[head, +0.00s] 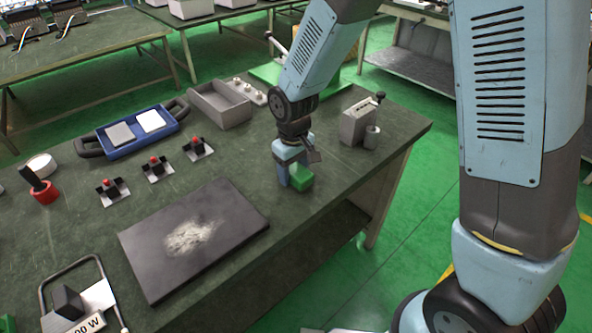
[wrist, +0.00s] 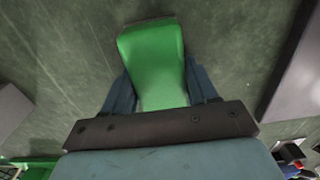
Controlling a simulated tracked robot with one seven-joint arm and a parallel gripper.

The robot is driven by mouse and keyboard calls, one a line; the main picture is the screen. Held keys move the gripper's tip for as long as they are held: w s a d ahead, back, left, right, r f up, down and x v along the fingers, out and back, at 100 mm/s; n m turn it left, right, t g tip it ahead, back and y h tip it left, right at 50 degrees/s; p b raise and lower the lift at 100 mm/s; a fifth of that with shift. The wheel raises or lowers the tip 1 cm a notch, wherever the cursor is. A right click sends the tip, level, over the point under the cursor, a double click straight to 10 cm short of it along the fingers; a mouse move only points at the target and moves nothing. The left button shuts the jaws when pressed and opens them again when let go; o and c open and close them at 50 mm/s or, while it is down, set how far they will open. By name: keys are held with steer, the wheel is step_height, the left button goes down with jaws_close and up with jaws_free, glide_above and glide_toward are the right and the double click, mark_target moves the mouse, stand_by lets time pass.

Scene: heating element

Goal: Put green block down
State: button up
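The green block (head: 300,177) is at the right part of the dark green table, at the lower end of my arm. My gripper (head: 291,178) points down at it. In the wrist view, the green block (wrist: 153,62) lies between the two blue fingers of my gripper (wrist: 160,88), which press against its sides. The block is at or very close to the table top (head: 245,165); I cannot tell whether it touches. Its far side is hidden by my gripper in the head view.
A dark slab (head: 190,236) with a pale worn patch lies left of my gripper. A grey device (head: 357,122) with a lever stands to the right. Behind are a grey bin (head: 220,104), a blue tray (head: 133,131) and small red-knobbed parts (head: 155,168). Bare table surrounds the block.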

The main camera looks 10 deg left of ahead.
mark_target(293, 167)
steer(key=shift+o, duration=0.6)
steer(key=shift+s, duration=0.1)
step_height(293, 167, up, 12)
steer(key=w+d+r+m+t, duration=0.1)
steer(key=d+r+m, duration=0.1)
steer(key=d+r, duration=0.5)
steer(key=s+d+r+m+t, duration=0.1)
steer(key=s+d+r+m, duration=0.1)
steer(key=d, duration=0.6)
steer(key=s+d+r+m+t, duration=0.2)
steer(key=s+d+r, duration=0.3)
steer(key=d, duration=0.3)
steer(key=s+d+r+m+t, duration=0.1)
steer(key=s+d+r+m, duration=0.2)
steer(key=d, duration=0.6)
steer(key=shift+s+r+m+t, duration=0.3)
steer(key=shift+s+m, duration=0.2)
steer(key=shift+s, duration=0.65)
steer(key=shift+a, duration=0.1)
